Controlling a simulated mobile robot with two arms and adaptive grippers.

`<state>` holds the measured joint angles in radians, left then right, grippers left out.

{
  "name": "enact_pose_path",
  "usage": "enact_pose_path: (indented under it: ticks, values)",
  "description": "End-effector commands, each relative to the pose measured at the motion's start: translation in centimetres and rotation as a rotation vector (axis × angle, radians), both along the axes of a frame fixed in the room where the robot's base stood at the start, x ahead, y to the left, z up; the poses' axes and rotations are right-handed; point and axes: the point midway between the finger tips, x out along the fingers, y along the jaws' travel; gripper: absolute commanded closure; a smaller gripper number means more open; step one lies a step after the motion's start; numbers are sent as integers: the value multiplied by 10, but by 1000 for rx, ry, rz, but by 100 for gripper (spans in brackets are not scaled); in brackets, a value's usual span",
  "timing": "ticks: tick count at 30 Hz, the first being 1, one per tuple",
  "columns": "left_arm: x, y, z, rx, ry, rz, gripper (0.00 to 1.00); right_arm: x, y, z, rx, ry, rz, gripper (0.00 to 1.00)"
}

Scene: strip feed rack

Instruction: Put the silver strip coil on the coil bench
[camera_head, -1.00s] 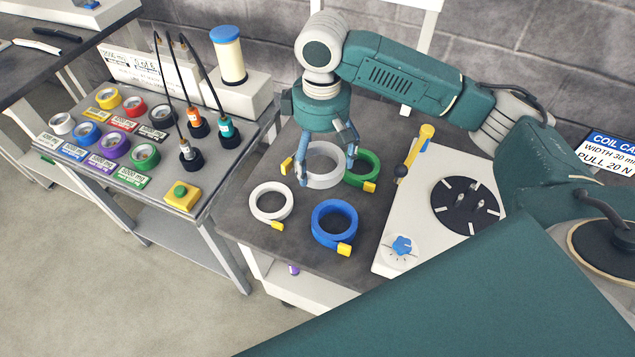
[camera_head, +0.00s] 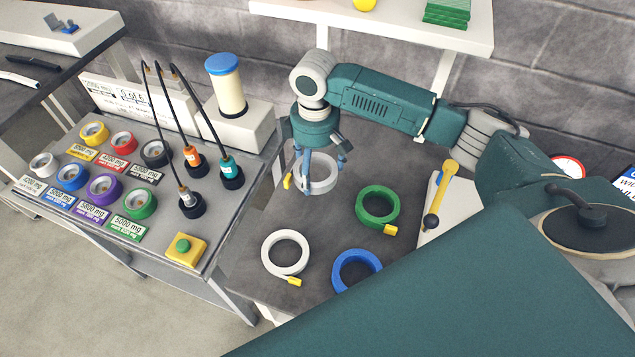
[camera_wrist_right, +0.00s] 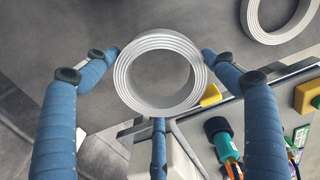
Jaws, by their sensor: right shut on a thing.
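The silver strip coil (camera_head: 331,178) is a pale grey ring with a yellow tab. It is in my right gripper (camera_head: 321,172), whose blue fingers are closed around its outside. In the right wrist view the coil (camera_wrist_right: 160,106) sits flat between the fingertips of the same gripper (camera_wrist_right: 157,72). The coil appears raised, near the left back edge of a dark-topped bench (camera_head: 325,237). Whether this is the coil bench, I cannot tell by a label. My left gripper is not in view.
A white coil (camera_head: 267,256), a green coil (camera_head: 365,211) and a blue coil (camera_head: 340,268) lie on the dark top. On the left, a grey table holds small colored rolls, corded tools and a yellow box with a green button (camera_head: 186,250). A yellow-handled lever (camera_head: 442,188) stands right.

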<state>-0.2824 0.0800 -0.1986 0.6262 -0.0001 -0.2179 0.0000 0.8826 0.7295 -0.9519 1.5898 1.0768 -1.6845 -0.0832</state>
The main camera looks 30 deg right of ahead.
Motion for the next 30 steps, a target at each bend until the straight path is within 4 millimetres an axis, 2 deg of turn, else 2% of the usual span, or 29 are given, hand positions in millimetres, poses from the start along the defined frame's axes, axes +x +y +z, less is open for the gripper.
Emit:
enact_pose_path:
  ticks: [1, 3, 6, 8, 11, 13, 18, 21, 25, 26, 28, 30]
  values:
    - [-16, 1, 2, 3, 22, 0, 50, 0, 0, -6, -1, 0, -1, 53]
    - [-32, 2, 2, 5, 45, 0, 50, 0, 0, -14, 0, -1, -1, 53]
    - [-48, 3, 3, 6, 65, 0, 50, 1, 0, -22, 1, -2, 0, 53]
    - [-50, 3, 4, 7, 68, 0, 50, 0, 0, -30, -1, -1, 0, 53]
    - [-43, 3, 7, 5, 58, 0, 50, 0, 0, -45, 1, -1, 0, 53]
    - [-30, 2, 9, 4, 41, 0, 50, 0, 1, -52, 1, -2, 0, 53]
    - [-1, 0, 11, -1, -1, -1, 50, 1, 0, -57, 0, -4, 0, 53]
    - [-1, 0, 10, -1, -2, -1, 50, 1, 0, -57, 0, -4, 0, 53]
    - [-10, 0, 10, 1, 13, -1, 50, 1, 0, -59, 1, -4, 0, 53]
    - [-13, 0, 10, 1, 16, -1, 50, 0, 0, -60, -1, -2, 0, 12]
    - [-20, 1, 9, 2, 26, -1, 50, 0, 0, -60, 0, -3, 0, 0]
    - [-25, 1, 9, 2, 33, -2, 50, 0, 0, -60, -1, -2, 0, 0]
